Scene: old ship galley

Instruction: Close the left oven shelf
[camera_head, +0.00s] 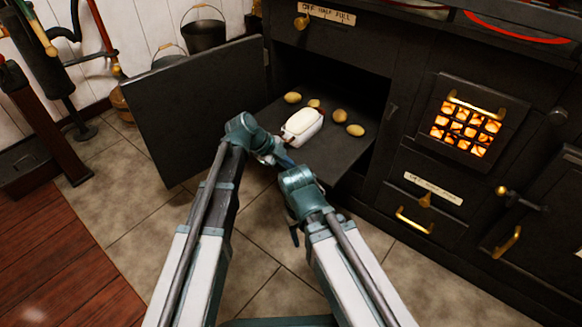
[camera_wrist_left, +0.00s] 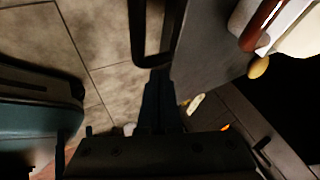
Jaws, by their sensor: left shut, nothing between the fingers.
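The left oven shelf (camera_head: 345,151) is a dark flat plate sticking out of the open oven compartment. A white dish (camera_head: 302,125) and several yellow-brown round food pieces (camera_head: 340,115) lie on it. In the left wrist view a dark loop handle (camera_wrist_left: 136,42) stands at the edge of the shelf (camera_wrist_left: 207,60). My left gripper (camera_head: 287,162) is at the shelf's front edge, shut and empty. Its fingers (camera_wrist_left: 158,88) end close to the loop; I cannot tell whether they touch. My right gripper (camera_head: 294,236) hangs low in front of the shelf, mostly hidden by its own wrist.
The oven door (camera_head: 195,105) stands wide open on the left. To the right are a glowing fire grate (camera_head: 466,130) and a drawer with a brass handle (camera_head: 413,220). Black buckets (camera_head: 205,36) stand behind the door. The tiled floor (camera_head: 250,240) in front is clear.

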